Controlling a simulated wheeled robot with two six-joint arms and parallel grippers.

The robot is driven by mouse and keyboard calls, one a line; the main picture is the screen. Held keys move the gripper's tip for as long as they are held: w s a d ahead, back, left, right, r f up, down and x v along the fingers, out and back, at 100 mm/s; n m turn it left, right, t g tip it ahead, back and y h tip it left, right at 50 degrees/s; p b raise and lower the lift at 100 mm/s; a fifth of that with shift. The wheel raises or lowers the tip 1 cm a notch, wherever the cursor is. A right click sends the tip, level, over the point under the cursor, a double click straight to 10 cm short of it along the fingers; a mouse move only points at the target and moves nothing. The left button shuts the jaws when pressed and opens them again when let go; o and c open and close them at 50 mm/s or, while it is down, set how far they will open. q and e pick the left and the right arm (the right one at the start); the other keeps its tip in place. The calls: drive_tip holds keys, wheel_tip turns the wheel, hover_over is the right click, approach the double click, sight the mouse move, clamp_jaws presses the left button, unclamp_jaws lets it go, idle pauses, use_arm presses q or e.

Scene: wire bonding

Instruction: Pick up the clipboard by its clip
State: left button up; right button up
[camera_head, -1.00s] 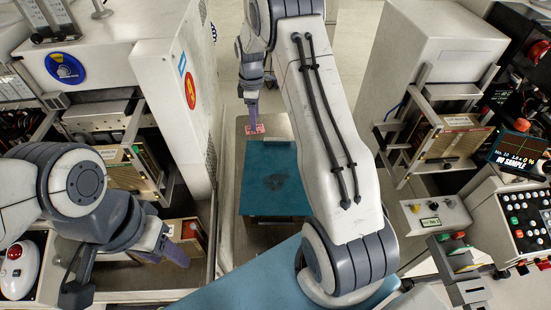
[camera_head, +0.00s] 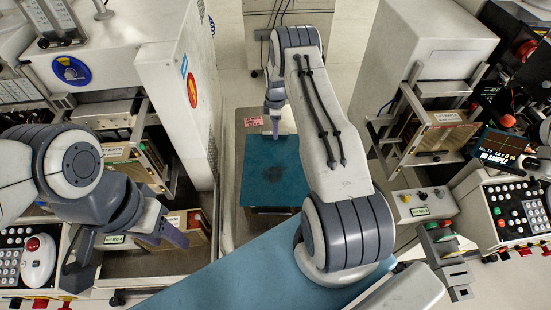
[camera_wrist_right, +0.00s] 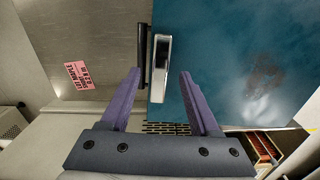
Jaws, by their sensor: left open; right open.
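The clipboard is a flat teal board (camera_head: 270,185) with a dark smudge, lying on the metal cart beyond my right arm's base. Its silver clip (camera_wrist_right: 160,66) sits on the board's edge in the right wrist view. My right gripper (camera_wrist_right: 160,74) is open and empty, with one purple finger on either side of the clip in that view. Contact cannot be told. In the head view the right gripper (camera_head: 276,134) is over the board's far edge and hides part of it. My left gripper (camera_head: 163,232) is open and empty at the lower left, away from the board.
A pink label (camera_head: 254,122) marks the cart's bare metal top. A tall white cabinet (camera_head: 180,95) stands close on the left. Equipment racks (camera_head: 430,130) and a control panel (camera_head: 515,215) stand on the right. Floor beyond the cart is clear.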

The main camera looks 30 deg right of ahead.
drive_tip(key=shift+f, duration=0.85)
clamp_jaws()
drive_tip(key=shift+r, duration=0.1)
